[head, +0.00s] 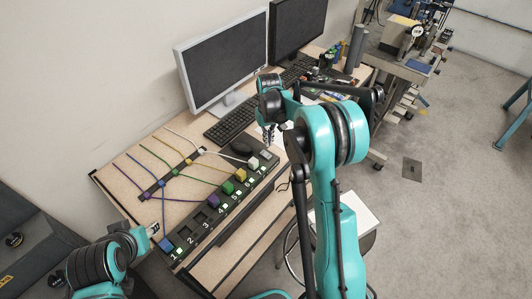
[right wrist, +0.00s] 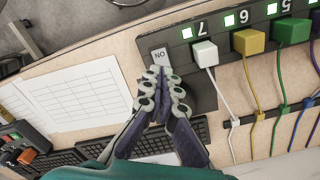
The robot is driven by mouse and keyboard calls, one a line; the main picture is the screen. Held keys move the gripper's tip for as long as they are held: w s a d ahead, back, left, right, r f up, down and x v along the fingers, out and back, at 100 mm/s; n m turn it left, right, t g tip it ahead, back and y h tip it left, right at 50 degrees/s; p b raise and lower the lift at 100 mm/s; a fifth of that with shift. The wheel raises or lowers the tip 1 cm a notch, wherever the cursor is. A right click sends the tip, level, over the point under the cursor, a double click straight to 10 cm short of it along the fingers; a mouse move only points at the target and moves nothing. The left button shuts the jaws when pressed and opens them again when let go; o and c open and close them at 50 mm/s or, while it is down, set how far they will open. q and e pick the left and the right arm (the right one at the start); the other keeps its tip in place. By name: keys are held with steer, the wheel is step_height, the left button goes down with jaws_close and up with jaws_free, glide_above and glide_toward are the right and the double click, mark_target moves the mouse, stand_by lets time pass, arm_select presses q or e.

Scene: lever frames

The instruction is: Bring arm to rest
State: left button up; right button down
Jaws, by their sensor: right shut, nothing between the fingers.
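My right arm reaches over the desk in the head view, and its gripper (head: 268,135) points down near the far end of the numbered socket strip (head: 204,214). In the right wrist view the right gripper (right wrist: 162,72) is shut and empty. Its fingertips overlap the lower edge of a light grey switch (right wrist: 160,56) with upside-down lettering, beside socket 7; I cannot tell whether they touch it. My left gripper (head: 153,230) is at the lower left by the strip's near end, close to the blue plug (head: 166,245); its finger opening is unclear.
White (right wrist: 205,54), yellow (right wrist: 249,41) and green (right wrist: 291,31) plugs sit in sockets with lit green lamps. A purple plug (head: 213,201) also sits in the strip. Monitors (head: 222,58), a keyboard (head: 231,124) and paper sheets (right wrist: 78,95) occupy the desk. Open floor lies right.

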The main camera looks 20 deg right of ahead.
stand_by(0.3)
steer(key=s+a+r+t+b, duration=0.2)
steer(key=s+r+b, duration=0.15)
steer(key=s, duration=0.25)
steer(key=s+a+r+t+b, duration=0.1)
steer(key=s+a+r+b, duration=0.1)
steer(key=s+b, duration=0.3)
arm_select(q)
step_height(320, 180, down, 15)
steer(key=b, duration=0.6)
arm_select(e)
steer(key=s+a+f+t, duration=0.1)
steer(key=s+f, duration=0.3)
steer(key=s, duration=0.4)
steer(key=s+a+f+t, duration=0.2)
steer(key=s+f+t, duration=0.1)
steer(key=s, duration=0.5)
steer(key=shift+a+f, duration=0.25)
steer(key=shift+f, duration=0.35)
